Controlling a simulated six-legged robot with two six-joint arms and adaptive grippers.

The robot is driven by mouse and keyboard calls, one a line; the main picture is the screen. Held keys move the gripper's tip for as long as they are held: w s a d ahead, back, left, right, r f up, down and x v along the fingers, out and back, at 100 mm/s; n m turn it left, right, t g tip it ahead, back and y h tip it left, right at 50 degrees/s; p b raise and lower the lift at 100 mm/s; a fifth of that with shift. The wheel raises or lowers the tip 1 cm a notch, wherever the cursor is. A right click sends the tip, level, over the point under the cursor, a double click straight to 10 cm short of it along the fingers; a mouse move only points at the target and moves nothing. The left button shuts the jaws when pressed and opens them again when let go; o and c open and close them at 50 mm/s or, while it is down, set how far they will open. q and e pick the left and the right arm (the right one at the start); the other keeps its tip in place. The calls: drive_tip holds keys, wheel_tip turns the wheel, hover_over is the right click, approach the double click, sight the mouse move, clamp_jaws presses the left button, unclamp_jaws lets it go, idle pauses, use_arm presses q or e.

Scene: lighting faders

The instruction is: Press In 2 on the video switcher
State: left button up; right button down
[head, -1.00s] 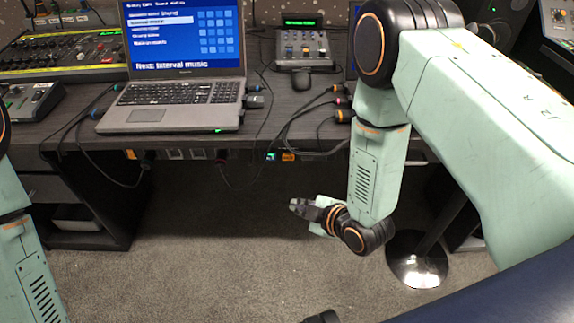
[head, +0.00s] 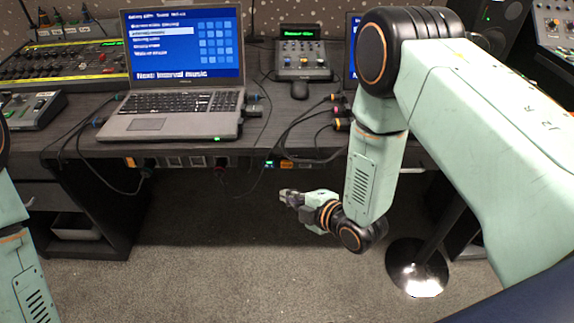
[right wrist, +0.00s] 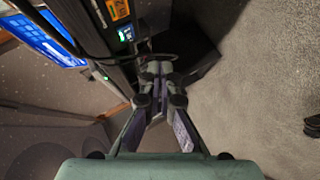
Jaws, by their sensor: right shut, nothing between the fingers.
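No label reading In 2 is legible in these views, so I cannot tell for sure which device is the video switcher. A small grey device with controls (head: 35,110) lies at the desk's left front. A dark console with a green display and several small keys (head: 302,62) stands at the back, right of the laptop. My right gripper (head: 286,196) is shut and empty, in front of and below the desk edge, apart from both devices. It also shows shut in the right wrist view (right wrist: 156,72). My left arm shows at the left edge; its gripper is out of view.
A large mixer (head: 65,65) is at the back left. Sockets and cables line the desk's front edge.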

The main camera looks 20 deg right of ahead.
drive_tip(key=b, duration=0.2)
approach(281, 167)
drive_tip(key=w+a+f, duration=0.3)
drive_tip(key=shift+w+d+r, duration=0.1)
drive_tip(key=shift+w+d, duration=0.15)
drive_tip(key=shift+w, duration=0.1)
drive_tip(key=shift+w, duration=0.15)
idle(0.9)
drive_tip(key=shift+w+d, duration=0.1)
drive_tip(key=shift+w, duration=0.15)
drive_tip(key=shift+w+d+b, duration=0.1)
drive_tip(key=shift+w+b, duration=0.25)
idle(0.7)
idle(0.3)
drive_tip(key=shift+s+a+p, duration=0.2)
drive_tip(key=shift+s+p, duration=0.2)
drive_tip(key=shift+s, duration=0.35)
drive_tip(key=shift+s, duration=0.1)
